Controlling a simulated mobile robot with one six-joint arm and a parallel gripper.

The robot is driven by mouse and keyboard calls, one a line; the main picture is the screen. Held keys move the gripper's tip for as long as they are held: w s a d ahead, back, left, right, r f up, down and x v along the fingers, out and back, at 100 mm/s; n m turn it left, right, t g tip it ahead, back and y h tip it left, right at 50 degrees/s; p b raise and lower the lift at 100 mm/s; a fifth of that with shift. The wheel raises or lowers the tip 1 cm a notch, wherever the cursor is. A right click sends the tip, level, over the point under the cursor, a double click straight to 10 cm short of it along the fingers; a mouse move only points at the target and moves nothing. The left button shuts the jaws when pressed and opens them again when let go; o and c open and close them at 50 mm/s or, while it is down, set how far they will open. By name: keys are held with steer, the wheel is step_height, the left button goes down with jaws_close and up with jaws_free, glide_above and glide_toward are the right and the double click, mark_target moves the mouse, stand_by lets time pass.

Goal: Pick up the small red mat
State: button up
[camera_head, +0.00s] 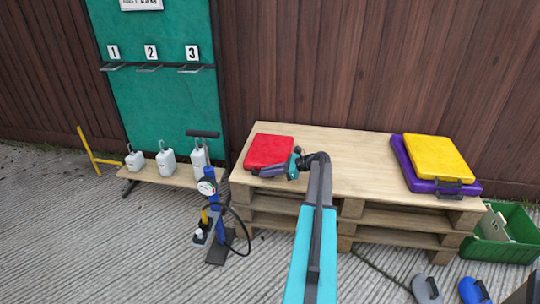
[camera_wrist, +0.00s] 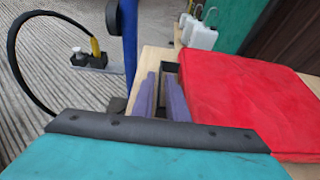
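The small red mat (camera_head: 269,150) lies flat on the left end of the wooden pallet table. In the wrist view the red mat (camera_wrist: 245,95) fills the right side, with a dark handle (camera_wrist: 171,67) on its near edge. My gripper (camera_head: 260,172) is at the front edge of the mat, low over the table. In the wrist view its two purple fingers (camera_wrist: 162,80) stand apart with a gap between them, close to the handle. Nothing is visibly held. Whether the fingers touch the handle is hard to tell.
A yellow mat (camera_head: 437,158) lies on a purple mat (camera_head: 404,165) at the right end of the pallet table (camera_head: 345,160). A blue pump (camera_head: 213,215) with a black hose stands at the left front. White jugs (camera_head: 167,162) stand on a low bench. A green crate (camera_head: 510,248) sits right.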

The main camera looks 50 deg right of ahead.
steer(key=shift+x, duration=1.1)
jaws_close()
steer(key=shift+r, duration=0.1)
